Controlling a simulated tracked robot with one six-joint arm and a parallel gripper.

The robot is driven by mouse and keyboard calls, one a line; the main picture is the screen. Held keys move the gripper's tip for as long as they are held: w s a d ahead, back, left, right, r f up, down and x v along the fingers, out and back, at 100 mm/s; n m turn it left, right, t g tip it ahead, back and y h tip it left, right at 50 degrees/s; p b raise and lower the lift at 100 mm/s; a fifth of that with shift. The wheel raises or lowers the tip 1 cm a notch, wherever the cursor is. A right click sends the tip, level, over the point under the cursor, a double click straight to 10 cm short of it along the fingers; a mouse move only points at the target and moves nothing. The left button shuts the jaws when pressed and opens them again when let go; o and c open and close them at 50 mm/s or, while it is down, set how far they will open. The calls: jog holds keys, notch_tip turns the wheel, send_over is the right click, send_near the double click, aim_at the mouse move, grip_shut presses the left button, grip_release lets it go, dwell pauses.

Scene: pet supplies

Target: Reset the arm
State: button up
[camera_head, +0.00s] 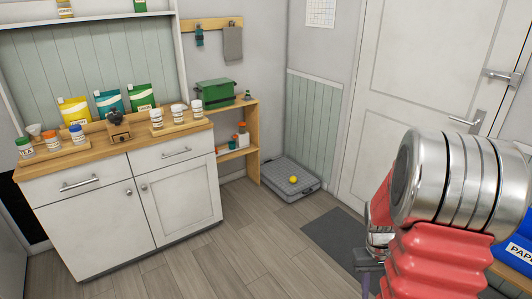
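My arm shows large at the right edge of the head camera view, with ribbed red sections and wide silver rings. It is bent, close to the camera, and hides part of the floor and the door's lower part. A small silver and grey part at its left side, low in the picture, may be my gripper (370,266). It is mostly hidden behind the red sleeve, and its fingers cannot be made out. No held object shows.
A white cabinet (181,193) at left carries bags, jars and a wooden box. A side shelf (252,150) bears a green box (213,94). A yellow ball (293,179) lies on a grey platform (306,184). A blue bin (520,240) is at right. The middle floor is clear.

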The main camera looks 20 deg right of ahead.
jog(key=s+a+r+n+t, duration=0.1)
jog(key=a+r+t, duration=0.3)
jog(key=a+r, duration=0.8)
jog(key=s+a+r+n+t, duration=0.1)
jog(key=a+r+n+t, duration=0.2)
jog(key=a+r, duration=0.9)
jog(key=a+t, duration=0.1)
jog(key=a, duration=0.3)
jog(key=shift+s+a+r, duration=0.25)
jog(key=shift+a+r, duration=0.05)
jog(key=shift+a, duration=0.1)
jog(key=shift+d, duration=0.15)
